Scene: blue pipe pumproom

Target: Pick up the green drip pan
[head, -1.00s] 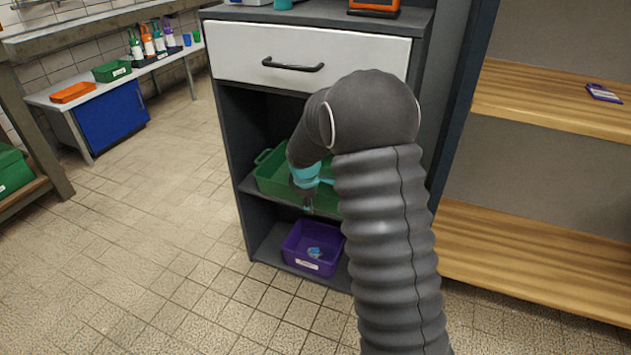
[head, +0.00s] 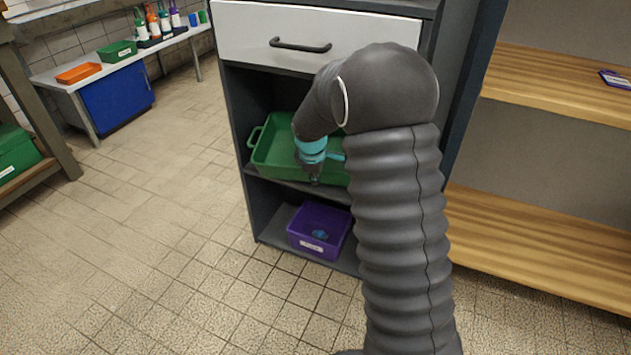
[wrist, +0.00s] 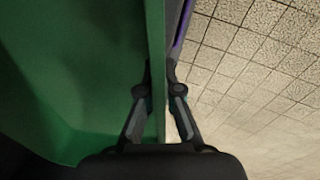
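The green drip pan (head: 277,152) sits on the middle shelf of the dark cabinet, with a handle at its left end. My arm hides its right part. My gripper (head: 315,181) is at the pan's front wall, pointing down. In the wrist view, the pan's green wall (wrist: 155,40) runs between the two fingers of my gripper (wrist: 158,75). The fingers are drawn in close against both faces of the wall, one inside the pan and one outside. The pan's inside fills the left of that view.
A purple bin (head: 320,230) with a small blue item stands on the shelf below. A closed white drawer (head: 350,40) with a dark handle is above the pan. Wooden shelves (head: 545,235) stand at right. The tiled floor (head: 170,230) at left is clear.

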